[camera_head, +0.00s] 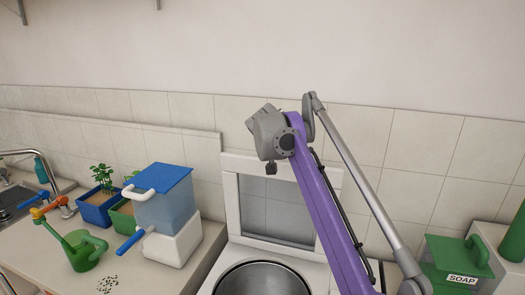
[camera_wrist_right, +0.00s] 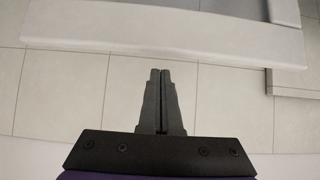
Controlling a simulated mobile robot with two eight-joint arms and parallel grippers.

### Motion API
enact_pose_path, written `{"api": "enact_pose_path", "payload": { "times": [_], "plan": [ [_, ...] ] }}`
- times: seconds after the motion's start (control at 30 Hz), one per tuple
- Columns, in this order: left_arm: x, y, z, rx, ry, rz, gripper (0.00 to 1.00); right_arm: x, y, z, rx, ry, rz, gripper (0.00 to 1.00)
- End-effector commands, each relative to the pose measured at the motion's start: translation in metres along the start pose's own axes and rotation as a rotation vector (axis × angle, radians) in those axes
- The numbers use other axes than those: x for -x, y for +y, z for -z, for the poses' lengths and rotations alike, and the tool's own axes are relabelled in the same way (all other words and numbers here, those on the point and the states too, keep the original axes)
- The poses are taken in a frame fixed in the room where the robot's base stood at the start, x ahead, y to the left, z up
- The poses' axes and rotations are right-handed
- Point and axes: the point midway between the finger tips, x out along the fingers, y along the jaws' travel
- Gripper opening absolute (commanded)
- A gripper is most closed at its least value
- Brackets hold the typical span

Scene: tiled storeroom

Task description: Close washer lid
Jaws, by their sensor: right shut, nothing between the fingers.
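The washer's white lid (camera_head: 232,208) stands raised and open against the tiled wall, with a pane in its frame. Below it the round metal drum (camera_head: 262,280) is open to view. My right arm, purple with a grey wrist, crosses in front of the lid's right part and ends above its top edge. Its fingers cannot be made out in the head view. In the right wrist view my right gripper (camera_wrist_right: 160,74) is shut and empty, its tips just short of a white bar that looks like the lid's edge (camera_wrist_right: 160,42). My left gripper is not in view.
Left of the washer stand a blue-lidded container (camera_head: 163,205) on a white block (camera_head: 175,240), a green watering can (camera_head: 80,250) and planters (camera_head: 98,210). A green soap box (camera_head: 458,262) stands at the right. Tiled wall (camera_head: 420,150) is close behind the lid.

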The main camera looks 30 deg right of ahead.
Motion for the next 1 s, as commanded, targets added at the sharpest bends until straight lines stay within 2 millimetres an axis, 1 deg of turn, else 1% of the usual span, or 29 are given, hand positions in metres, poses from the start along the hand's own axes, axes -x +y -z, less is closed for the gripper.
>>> {"api": "enact_pose_path", "payload": {
  "times": [0.17, 0.5, 0.6, 0.7, 0.8, 1.0],
  "plan": [
    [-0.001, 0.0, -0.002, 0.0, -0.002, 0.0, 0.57, -0.014, 0.002, 0.002, -0.005, 0.003, -0.005, 0.0],
    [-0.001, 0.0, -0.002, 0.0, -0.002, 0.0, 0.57, -0.074, 0.002, 0.002, -0.006, 0.003, -0.004, 0.0],
    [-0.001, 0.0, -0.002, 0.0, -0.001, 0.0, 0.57, -0.087, 0.002, 0.002, -0.005, 0.003, -0.003, 0.0],
    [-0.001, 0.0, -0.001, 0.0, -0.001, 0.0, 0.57, -0.095, 0.001, 0.002, -0.004, 0.003, -0.002, 0.0],
    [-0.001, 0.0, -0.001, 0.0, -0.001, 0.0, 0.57, -0.1, 0.001, 0.002, -0.004, 0.003, -0.002, 0.0],
    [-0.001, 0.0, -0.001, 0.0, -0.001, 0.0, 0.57, -0.101, 0.001, 0.002, -0.004, 0.003, -0.002, 0.0]
  ]
}}
